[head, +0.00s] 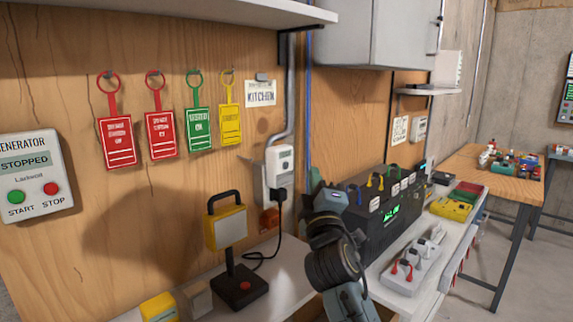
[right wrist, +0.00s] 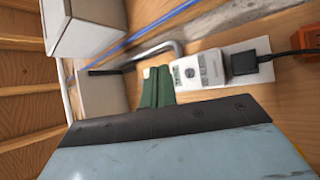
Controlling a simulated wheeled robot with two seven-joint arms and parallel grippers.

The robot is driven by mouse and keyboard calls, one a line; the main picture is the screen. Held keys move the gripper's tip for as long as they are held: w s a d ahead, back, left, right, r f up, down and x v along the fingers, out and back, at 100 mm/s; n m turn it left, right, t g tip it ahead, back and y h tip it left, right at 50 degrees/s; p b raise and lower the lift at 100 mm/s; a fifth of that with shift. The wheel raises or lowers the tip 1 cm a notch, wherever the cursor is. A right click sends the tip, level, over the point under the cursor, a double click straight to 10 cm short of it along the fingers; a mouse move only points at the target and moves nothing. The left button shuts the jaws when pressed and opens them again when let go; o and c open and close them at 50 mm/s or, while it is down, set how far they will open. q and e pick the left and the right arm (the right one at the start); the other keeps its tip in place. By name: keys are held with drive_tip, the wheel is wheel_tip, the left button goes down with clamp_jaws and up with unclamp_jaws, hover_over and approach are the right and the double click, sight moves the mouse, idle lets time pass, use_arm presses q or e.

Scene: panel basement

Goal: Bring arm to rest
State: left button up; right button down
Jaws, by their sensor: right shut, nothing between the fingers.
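My right arm rises from the bottom of the head view, in front of the workbench and the black power box. Its gripper (head: 318,183) points up and away toward the wall. In the right wrist view the two green fingers (right wrist: 157,87) are together, with nothing between them. Behind them is the wall outlet (right wrist: 203,70) with a black plug in it. My left gripper is not in view.
A yellow work lamp (head: 229,226) stands on the bench left of my arm. The black power box (head: 385,218) and a white power strip (head: 413,268) are close on its right. A shelf (head: 230,12) and grey cabinet (head: 370,32) hang above. Open floor (head: 520,265) shows at right.

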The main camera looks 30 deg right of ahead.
idle(0.6)
drive_tip(key=s+a+f+m+g+y, duration=0.1)
drive_tip(key=s+f+m+g+y, duration=0.25)
drive_tip(key=f, duration=0.85)
drive_tip(key=s+a+f+m+g, duration=0.1)
drive_tip(key=s+f+m+g, duration=0.1)
drive_tip(key=s+f+g, duration=0.65)
drive_tip(key=s+a+f+m+g+y, duration=0.1)
drive_tip(key=s+a+f+g+y, duration=0.2)
drive_tip(key=s+f, duration=0.65)
drive_tip(key=s+a+f+m+g+y, duration=0.25)
drive_tip(key=s+a+f, duration=0.35)
drive_tip(key=s, duration=0.6)
wheel_tip(320, 180, down, 26)
drive_tip(key=s+n+g+b, duration=0.1)
drive_tip(key=s+g, duration=0.1)
drive_tip(key=s+d+f, duration=0.2)
drive_tip(key=s+f, duration=0.6)
drive_tip(key=s+d+f+b, duration=0.1)
drive_tip(key=s+d+f, duration=0.1)
drive_tip(key=s+f, duration=0.6)
drive_tip(key=shift+s+f+g+h, duration=0.3)
drive_tip(key=shift+f+g+h, duration=0.15)
drive_tip(key=shift+f, duration=0.1)
